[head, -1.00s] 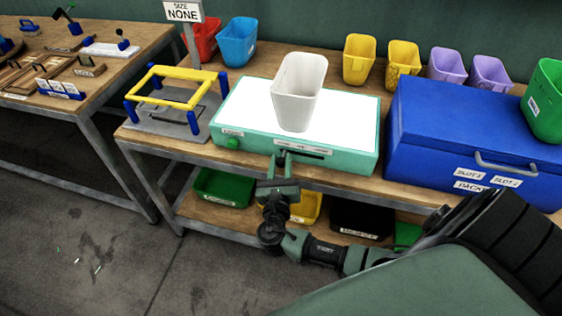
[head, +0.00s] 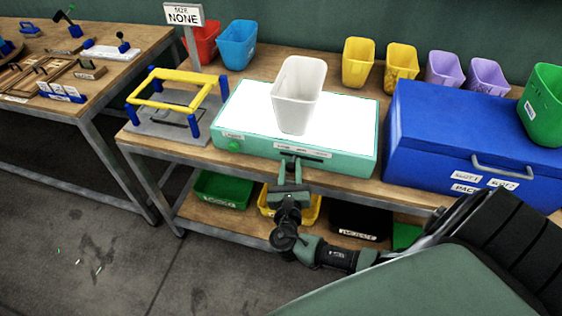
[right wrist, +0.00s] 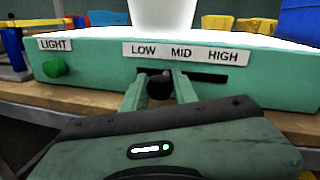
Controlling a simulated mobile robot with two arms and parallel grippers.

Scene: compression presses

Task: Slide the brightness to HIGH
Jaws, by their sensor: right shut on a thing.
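The light box (head: 352,165) is a teal box with a glowing white top. In the right wrist view, its front (right wrist: 285,88) carries LOW, MID and HIGH labels (right wrist: 186,53) above a dark horizontal slot (right wrist: 208,77). My right gripper (head: 289,162) is at the box's front. In the right wrist view, the gripper (right wrist: 160,82) is shut on the black slider knob (right wrist: 159,88), with one finger on either side. The knob sits between below LOW and below MID, left of HIGH. My left gripper is not in view.
A white bin (head: 298,98) stands on the lit top. A green knob (right wrist: 54,68) under a LIGHT label is left of the slot. A blue case (head: 430,135) stands right of the box, and a yellow-topped frame (head: 178,75) stands left. Bins sit on the lower shelf.

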